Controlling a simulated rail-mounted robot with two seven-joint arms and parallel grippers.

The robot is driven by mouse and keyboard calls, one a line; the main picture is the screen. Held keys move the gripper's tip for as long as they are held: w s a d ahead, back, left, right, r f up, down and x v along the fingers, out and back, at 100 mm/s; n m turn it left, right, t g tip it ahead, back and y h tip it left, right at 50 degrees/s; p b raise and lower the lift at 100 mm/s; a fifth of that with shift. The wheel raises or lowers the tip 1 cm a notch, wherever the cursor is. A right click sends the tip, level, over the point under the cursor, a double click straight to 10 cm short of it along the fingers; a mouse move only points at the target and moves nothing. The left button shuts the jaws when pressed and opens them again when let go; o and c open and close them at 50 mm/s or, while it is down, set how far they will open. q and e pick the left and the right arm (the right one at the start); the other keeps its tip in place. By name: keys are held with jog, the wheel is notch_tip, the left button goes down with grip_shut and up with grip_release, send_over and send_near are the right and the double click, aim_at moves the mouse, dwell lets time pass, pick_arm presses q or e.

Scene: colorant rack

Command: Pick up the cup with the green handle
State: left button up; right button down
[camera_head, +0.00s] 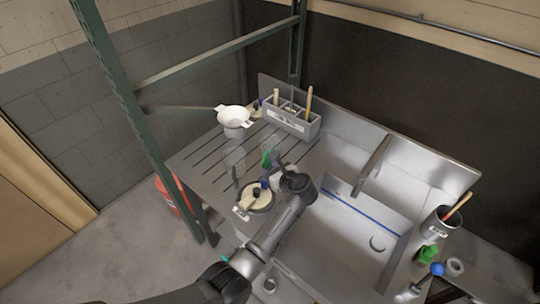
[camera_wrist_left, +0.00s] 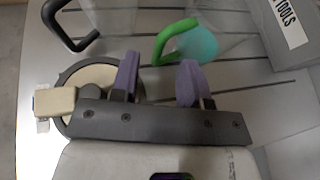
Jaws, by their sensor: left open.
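The cup with the green handle (camera_wrist_left: 172,42) is clear, with teal showing inside. It lies just beyond my left fingertips in the left wrist view, and its handle faces the gap between them. In the head view the green handle (camera_head: 266,158) shows on the slatted drainboard, and the clear body is hard to make out. My left gripper (camera_wrist_left: 158,78) is open, with its two purple fingers apart and nothing between them. In the head view my left gripper (camera_head: 265,183) is over the near part of the drainboard. My right gripper is not in view.
A clear cup with a black handle (camera_wrist_left: 68,28) stands left of the green-handled one. A round dark-rimmed pan (camera_head: 258,205) with cream contents is by my left gripper. A grey tool caddy (camera_head: 305,128) and white strainer (camera_head: 233,116) are behind. The sink basin (camera_head: 345,235) is right.

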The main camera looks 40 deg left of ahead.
pick_arm(q)
jog(key=x, duration=0.4)
jog(key=shift+a+f+b, duration=0.15)
jog(key=shift+a+b, duration=0.1)
jog(key=shift+b, duration=0.15)
grip_shut()
